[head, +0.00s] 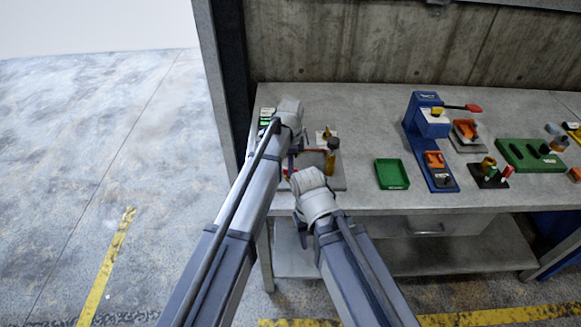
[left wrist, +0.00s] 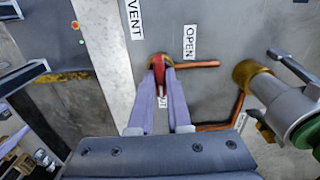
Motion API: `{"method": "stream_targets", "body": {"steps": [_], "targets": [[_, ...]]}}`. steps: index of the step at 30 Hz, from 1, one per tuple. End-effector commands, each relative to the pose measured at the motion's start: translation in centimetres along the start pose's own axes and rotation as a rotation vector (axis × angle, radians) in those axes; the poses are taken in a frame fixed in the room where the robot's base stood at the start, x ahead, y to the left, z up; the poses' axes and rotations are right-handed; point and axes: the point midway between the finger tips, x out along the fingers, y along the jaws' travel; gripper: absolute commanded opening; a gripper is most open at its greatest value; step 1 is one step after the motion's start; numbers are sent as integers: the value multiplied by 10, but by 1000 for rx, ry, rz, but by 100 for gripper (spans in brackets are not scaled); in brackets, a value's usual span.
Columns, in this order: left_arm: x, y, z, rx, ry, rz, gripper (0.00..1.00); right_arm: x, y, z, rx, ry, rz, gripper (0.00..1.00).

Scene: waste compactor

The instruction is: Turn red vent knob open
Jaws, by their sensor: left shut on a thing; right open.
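In the left wrist view, the red vent knob (left wrist: 158,64) sits on a brass fitting on the grey panel (left wrist: 215,100). My left gripper (left wrist: 159,68) is shut on the knob, with a finger on either side of it. The VENT label (left wrist: 135,18) is above left of the knob and the OPEN label (left wrist: 190,42) above right. Another small label below the knob is partly hidden by the fingers. In the head view my left gripper (head: 293,153) is over the panel, and the knob is hidden by my arms. My right gripper (head: 301,230) is open, low at the bench's front edge.
A brass and grey valve fitting (left wrist: 262,85) with a green part stands right of the knob. A copper pipe (left wrist: 197,64) runs right from the knob. On the bench (head: 370,115), a green tray (head: 391,174) and a blue press (head: 427,125) stand further right.

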Motion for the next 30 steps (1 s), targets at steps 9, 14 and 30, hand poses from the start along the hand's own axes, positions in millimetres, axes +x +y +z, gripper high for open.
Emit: {"method": "stream_targets", "body": {"steps": [9, 14, 30], "targets": [[0, 0, 0, -171, 0, 0, 0, 0, 0, 0, 0, 0, 0, 50], [0, 0, 0, -319, 0, 0, 0, 0, 0, 0, 0, 0, 0, 50], [0, 0, 0, -832, 0, 0, 0, 0, 0, 0, 0, 0, 0, 50]]}}
